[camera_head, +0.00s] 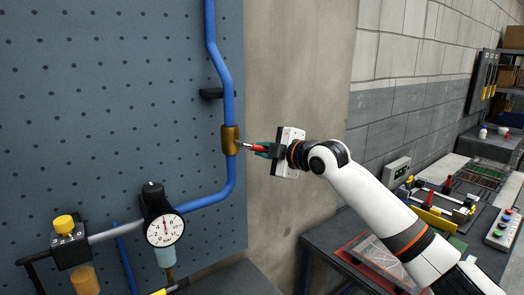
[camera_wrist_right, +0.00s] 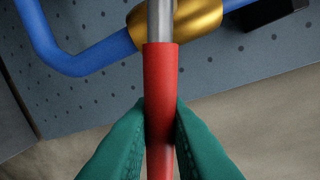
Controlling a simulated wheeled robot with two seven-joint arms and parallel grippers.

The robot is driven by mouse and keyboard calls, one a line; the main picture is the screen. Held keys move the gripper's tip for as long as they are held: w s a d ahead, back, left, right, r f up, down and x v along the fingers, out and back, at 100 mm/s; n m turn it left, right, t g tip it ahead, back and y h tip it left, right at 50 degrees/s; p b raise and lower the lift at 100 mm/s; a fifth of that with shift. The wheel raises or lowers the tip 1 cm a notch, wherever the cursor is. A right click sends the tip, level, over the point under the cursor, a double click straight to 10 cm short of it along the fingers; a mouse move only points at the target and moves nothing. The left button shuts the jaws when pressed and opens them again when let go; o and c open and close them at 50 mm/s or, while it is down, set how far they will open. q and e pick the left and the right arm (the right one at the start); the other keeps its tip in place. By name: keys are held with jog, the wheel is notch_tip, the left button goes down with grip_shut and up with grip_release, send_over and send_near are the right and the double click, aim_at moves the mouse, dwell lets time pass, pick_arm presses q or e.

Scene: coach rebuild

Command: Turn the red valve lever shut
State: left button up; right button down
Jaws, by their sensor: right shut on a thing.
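The red valve lever (camera_head: 251,147) sticks out to the right from a brass valve body (camera_head: 230,139) on a blue pipe (camera_head: 232,176). In the right wrist view, its red sleeve (camera_wrist_right: 159,85) sits on a grey metal stem in front of the brass body (camera_wrist_right: 190,18). My right gripper (camera_head: 264,150) has its green fingers closed on both sides of the red sleeve. The fingers also show in the right wrist view (camera_wrist_right: 160,135). They hide part of the sleeve's sides. My left gripper is not in view.
A round pressure gauge (camera_head: 165,230) and a yellow-capped unit (camera_head: 67,232) are at lower left on the perforated panel (camera_head: 110,110). A black bracket (camera_head: 211,93) holds the pipe above the valve. A bench (camera_head: 375,255) with parts stands at right.

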jog(key=shift+w+d+r+n+t+h+p, duration=0.15)
jog(key=shift+r+n+h+p, duration=0.1)
jog(key=shift+r+n+p, duration=0.6)
jog(key=shift+s+d+r+n+t+h+p, duration=0.15)
jog(key=shift+r+n+h+p, duration=0.1)
jog(key=shift+r+n+p, duration=0.55)
jog(key=shift+w+a+f+n, duration=0.1)
jog(key=shift+w+f+n, duration=0.05)
jog(key=shift+f+n, duration=0.1)
jog(key=c, duration=1.5)
grip_release()
jog(key=shift+o, duration=0.2)
jog(key=shift+s+b, duration=0.2)
jog(key=shift+b, duration=0.1)
jog(key=b+v, duration=0.5)
jog(key=v, duration=0.6)
jog(key=shift+s+d, duration=0.25)
jog(key=shift+s, duration=0.05)
